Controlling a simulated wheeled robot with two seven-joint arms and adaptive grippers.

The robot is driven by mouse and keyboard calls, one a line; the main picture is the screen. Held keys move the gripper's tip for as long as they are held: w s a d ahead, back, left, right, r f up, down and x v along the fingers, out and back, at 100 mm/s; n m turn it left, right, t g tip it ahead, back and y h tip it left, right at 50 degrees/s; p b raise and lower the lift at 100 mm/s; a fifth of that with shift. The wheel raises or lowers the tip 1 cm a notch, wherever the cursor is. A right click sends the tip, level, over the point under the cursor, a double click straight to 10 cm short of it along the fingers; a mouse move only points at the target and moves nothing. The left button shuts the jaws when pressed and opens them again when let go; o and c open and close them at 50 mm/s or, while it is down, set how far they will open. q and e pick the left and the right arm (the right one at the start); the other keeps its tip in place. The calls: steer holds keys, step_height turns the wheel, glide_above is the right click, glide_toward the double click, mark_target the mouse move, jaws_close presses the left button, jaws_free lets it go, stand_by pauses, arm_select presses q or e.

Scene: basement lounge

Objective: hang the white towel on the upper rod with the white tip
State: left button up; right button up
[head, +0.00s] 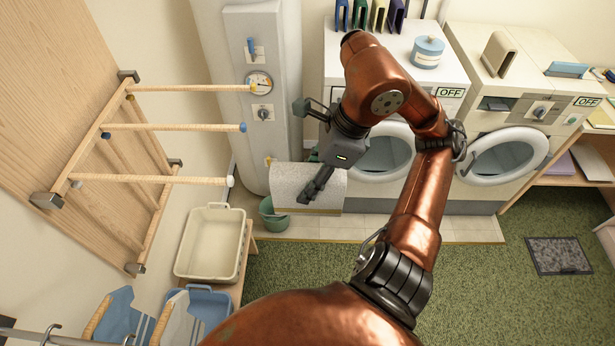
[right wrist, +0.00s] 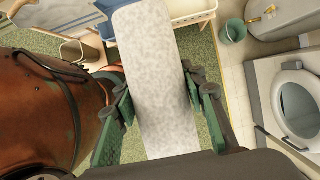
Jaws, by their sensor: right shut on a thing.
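The white towel (head: 290,183) hangs from my right gripper (head: 314,188) in the head view, in front of the white cylinder and left of the washers. Its lower edge has a yellowish line. In the right wrist view the towel (right wrist: 155,75) runs as a long pale strip between the two fingers of my right gripper (right wrist: 160,100), which is shut on it. The upper rod with the white tip (head: 150,179) sticks out to the right from the wall rack at left, nearest of three upper rods. The towel is apart from it, to its right. My left gripper is not in view.
The upper rods with a blue tip (head: 180,127) and a yellowish tip (head: 190,88) lie beyond the white-tipped one. A cream basin (head: 210,243) stands below the rack. A green bucket (head: 271,222) stands near the towel.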

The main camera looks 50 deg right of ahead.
mark_target(189, 179)
steer(key=shift+w+a+p, duration=0.4)
steer(key=shift+w+a, duration=0.2)
steer(key=shift+w, duration=0.15)
steer(key=shift+w+a+f+p, duration=0.15)
steer(key=shift+w+a+p, duration=0.7)
steer(key=shift+w, duration=0.15)
steer(key=shift+w+a+f+p, duration=0.1)
steer(key=shift+w+a+p, duration=1.1)
steer(key=shift+w+p, duration=0.4)
steer(key=shift+w+a+f+p, duration=0.1)
steer(key=shift+w+a+p, duration=1.15)
steer(key=shift+w+p, duration=0.35)
steer(key=shift+w+a+p, duration=1.2)
steer(key=shift+w+p, duration=0.3)
steer(key=shift+w, duration=0.1)
steer(key=shift+w+a+p, duration=0.55)
steer(key=shift+w+a, duration=0.35)
steer(key=shift+w, duration=0.25)
steer(key=shift+w+a+p, duration=0.6)
steer(key=shift+w+a, duration=0.3)
steer(key=shift+w, duration=0.25)
steer(key=shift+w+a+p, duration=0.55)
steer(key=shift+w+a, duration=0.35)
steer(key=shift+w, duration=0.25)
steer(key=shift+f+b, duration=0.85)
steer(key=shift+b, duration=0.1)
